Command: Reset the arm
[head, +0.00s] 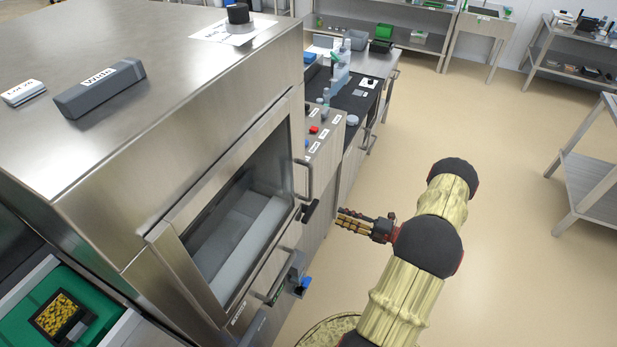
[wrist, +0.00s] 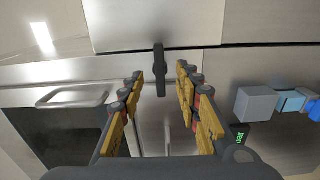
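My gripper (head: 345,220) is at the front of the steel tray sealer (head: 215,110), to the right of its windowed door (head: 245,215) in the head view. In the wrist view my gripper (wrist: 161,74) is open, its two yellow-padded fingers apart and nothing held between them. A black handle (wrist: 160,72) on the steel front shows in the gap between the fingertips, beyond them. The same black handle shows in the head view (head: 309,211), a little apart from the fingertips.
A bar handle (wrist: 75,96) is left of the fingers; a grey box (wrist: 256,104) and blue parts (wrist: 291,101) are on the right. A green tray (head: 60,310) is at lower left in the head view. Open floor (head: 510,240) lies right of my arm.

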